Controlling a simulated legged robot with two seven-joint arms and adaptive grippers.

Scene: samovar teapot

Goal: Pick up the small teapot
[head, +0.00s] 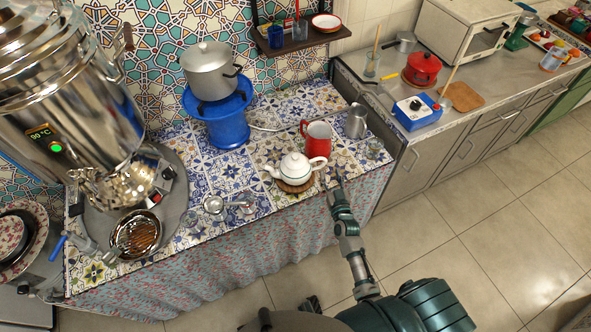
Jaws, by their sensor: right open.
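The small white teapot (296,167) sits upright on a round brown trivet (294,186) near the front edge of the patterned tile counter. It has a domed lid, its spout points left and its handle is on the right. My right gripper (331,182) is open and empty, just to the right of the teapot's handle and apart from the teapot as far as I can tell. My left gripper is not in view.
A large samovar (70,100) fills the left.

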